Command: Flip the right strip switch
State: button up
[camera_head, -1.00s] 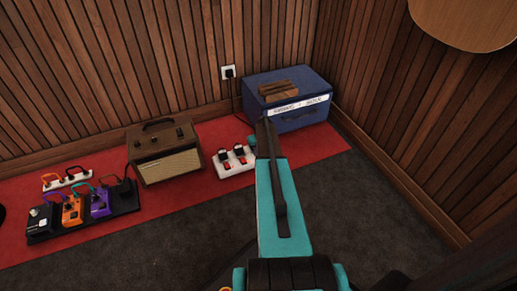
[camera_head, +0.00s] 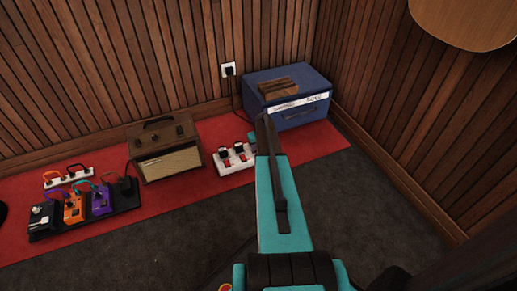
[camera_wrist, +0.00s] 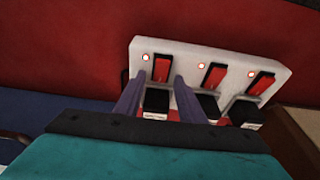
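A white power strip (camera_head: 222,172) lies on the red carpet between the brown amplifier and the blue cabinet. In the wrist view the strip (camera_wrist: 207,62) shows three red switches in a row, each with a small light beside it and a black plug below it. The wrist view is turned round, so its left switch (camera_wrist: 161,68) is the one nearest the blue cabinet. My gripper (camera_wrist: 165,78) has its two fingers apart, either side of the lower part of that switch. Contact cannot be told. In the head view my arm hides that end of the strip.
The brown amplifier (camera_head: 166,150) stands left of the strip, the blue cabinet (camera_head: 298,112) right of it. A pedalboard (camera_head: 125,200) with several pedals and another white strip (camera_head: 67,178) lie farther left. A wall socket (camera_head: 228,69) is behind. Dark carpet in front is clear.

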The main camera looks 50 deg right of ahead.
jog(key=p+v, duration=0.4)
jog(key=v, duration=0.9)
jog(key=shift+r+p, duration=0.35)
jog(key=shift+r, duration=0.05)
jog(key=shift+s, duration=0.1)
jog(key=shift+a, duration=0.15)
